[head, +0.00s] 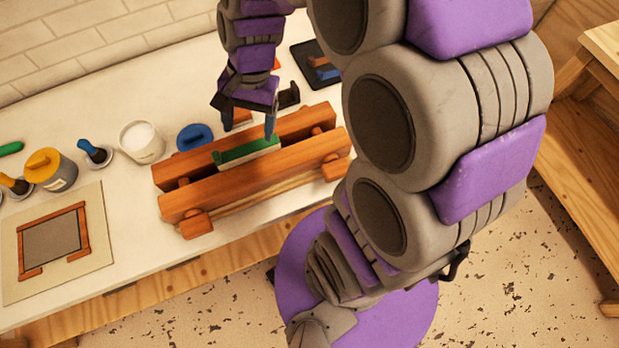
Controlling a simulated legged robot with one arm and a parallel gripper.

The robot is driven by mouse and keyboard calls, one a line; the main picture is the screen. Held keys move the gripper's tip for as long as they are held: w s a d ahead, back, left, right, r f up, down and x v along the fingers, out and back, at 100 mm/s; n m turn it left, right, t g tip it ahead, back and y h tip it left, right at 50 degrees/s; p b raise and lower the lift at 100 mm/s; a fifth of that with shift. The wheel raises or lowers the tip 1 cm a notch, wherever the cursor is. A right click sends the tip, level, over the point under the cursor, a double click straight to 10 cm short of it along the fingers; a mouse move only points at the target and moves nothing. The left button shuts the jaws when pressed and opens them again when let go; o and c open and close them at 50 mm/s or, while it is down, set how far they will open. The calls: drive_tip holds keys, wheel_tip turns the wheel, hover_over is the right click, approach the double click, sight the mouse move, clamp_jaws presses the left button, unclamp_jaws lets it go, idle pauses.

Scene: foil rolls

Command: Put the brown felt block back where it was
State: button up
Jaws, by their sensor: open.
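My gripper (249,116) is open, pointing down above the wooden clamp (270,168) with two long jaws. A small brown-orange piece (241,114) shows between and behind the fingers, by the rear jaw. It may be the brown felt block, but the gripper partly covers it and I cannot tell. I cannot tell if the fingers touch it. A block with a green top and pale side (246,151) sits between the jaws of the clamp, just below the right fingertip.
On the white bench stand a white pot (142,141), a blue lid (194,137), a yellow-lidded can (50,167) and blue-handled tools. A board with a grey framed square (52,238) lies front left. A dark tray (318,66) is behind the clamp. My arm hides the bench's right part.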

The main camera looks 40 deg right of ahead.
drive_tip(key=s+d+r+n+h, duration=0.1)
drive_tip(key=s+n, duration=0.8)
drive_tip(key=s, duration=0.9)
drive_tip(key=shift+d+r+g+h, duration=0.2)
drive_tip(key=shift+d+g+h, duration=0.25)
drive_tip(key=shift+h, duration=0.55)
drive_tip(key=shift+w, duration=0.1)
